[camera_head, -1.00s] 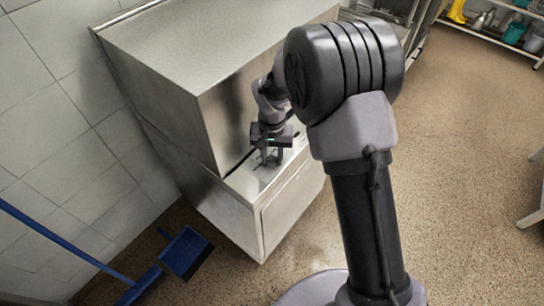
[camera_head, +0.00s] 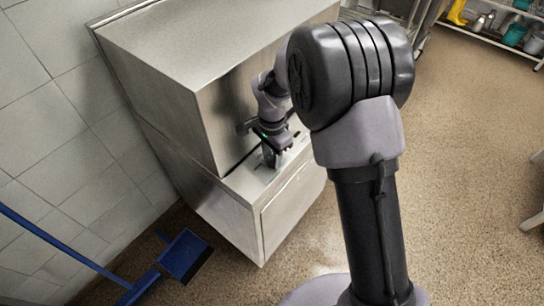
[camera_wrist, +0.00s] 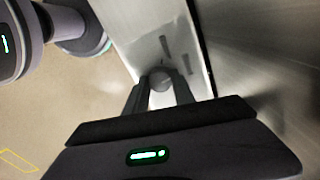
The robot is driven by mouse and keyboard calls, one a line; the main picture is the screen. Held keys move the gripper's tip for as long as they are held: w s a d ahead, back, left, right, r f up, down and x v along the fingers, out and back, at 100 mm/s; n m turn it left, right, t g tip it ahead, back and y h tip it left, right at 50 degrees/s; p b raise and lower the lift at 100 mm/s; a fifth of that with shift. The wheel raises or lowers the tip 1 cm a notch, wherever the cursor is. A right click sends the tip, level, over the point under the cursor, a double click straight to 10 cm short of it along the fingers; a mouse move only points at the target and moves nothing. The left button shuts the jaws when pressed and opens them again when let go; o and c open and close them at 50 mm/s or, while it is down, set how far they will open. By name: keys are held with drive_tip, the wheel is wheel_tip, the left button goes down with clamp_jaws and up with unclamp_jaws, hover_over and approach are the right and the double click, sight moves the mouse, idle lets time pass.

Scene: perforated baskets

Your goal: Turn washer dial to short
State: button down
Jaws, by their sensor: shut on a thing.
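The washer (camera_head: 228,190) is a steel, box-shaped machine by the tiled wall, with a narrow ledge on its front. My gripper (camera_head: 270,160) points down at this ledge in the head view. In the wrist view, my gripper (camera_wrist: 161,88) has its two fingers on either side of a small round grey dial (camera_wrist: 160,79), and it is shut on it. Dark marks show on the panel (camera_wrist: 165,48) beyond the dial. I cannot read any label or tell the dial's setting. In the head view my gripper hides the dial.
A blue broom and dustpan (camera_head: 185,255) stand at the lower left by the wall. A shelf with buckets (camera_head: 514,34) is at the far upper right. The brown floor to the right is open.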

drive_tip(key=shift+m, duration=0.4)
drive_tip(key=c, duration=1.1)
unclamp_jaws()
drive_tip(key=shift+o, duration=0.2)
wheel_tip(320, 180, up, 18)
drive_tip(key=p, duration=0.6)
drive_tip(key=shift+f, duration=0.25)
